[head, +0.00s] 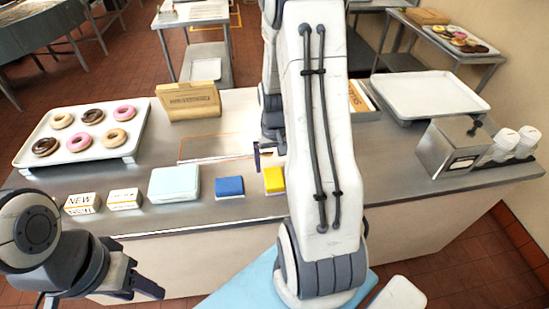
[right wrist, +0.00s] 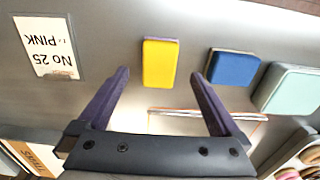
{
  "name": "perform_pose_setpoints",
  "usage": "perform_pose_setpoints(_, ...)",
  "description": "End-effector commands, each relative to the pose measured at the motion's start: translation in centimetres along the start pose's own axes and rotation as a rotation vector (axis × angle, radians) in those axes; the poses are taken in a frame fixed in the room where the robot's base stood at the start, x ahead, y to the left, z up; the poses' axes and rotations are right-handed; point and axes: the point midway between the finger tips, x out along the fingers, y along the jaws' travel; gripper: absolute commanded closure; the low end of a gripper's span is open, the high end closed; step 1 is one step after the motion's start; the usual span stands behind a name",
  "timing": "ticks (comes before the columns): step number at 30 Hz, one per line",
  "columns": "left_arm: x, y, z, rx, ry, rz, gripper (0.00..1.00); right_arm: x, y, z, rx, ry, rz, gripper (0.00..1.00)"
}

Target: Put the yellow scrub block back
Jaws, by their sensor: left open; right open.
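The yellow scrub block (head: 274,180) lies on the metal counter, right of the blue block (head: 230,187). In the right wrist view the yellow block (right wrist: 160,64) has a thin purple edge and lies ahead, between the lines of the fingers. My right gripper (right wrist: 160,75) is open and empty; its fingers do not touch the block. In the head view one dark finger of it shows just behind the block, and my right arm hides the rest. My left gripper (head: 146,279) is open and empty at the lower left, in front of the counter.
A pale teal box (head: 174,184) and small signs (head: 124,199) stand left of the blue block. A donut tray (head: 130,130), a cardboard box (head: 190,101) and an orange-outlined area (head: 215,147) lie behind. A "No 25 PINK" card (right wrist: 48,47) lies beside the yellow block.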

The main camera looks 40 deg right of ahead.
Motion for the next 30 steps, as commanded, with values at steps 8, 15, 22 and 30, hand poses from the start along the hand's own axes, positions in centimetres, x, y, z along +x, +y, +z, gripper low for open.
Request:
perform_pose_setpoints(8,0.6,0.0,0.0,0.0,0.0,0.0,0.5,-2.9,0.0,0.0,0.0,0.0,0.0,0.0)
perform_pose_setpoints(15,0.6,0.0,0.0,0.0,0.0,0.0,0.5,-3.4,-0.6,0.2,-0.016,0.001,-0.001,0.0)
perform_pose_setpoints(22,0.5,0.0,0.0,0.0,0.0,0.0,0.5,-7.0,-9.3,4.7,-0.293,0.016,-0.018,0.0)
perform_pose_setpoints(30,0.6,0.0,0.0,0.0,0.0,0.0,0.5,-11.8,-18.1,18.3,-0.801,0.019,-0.061,0.0)
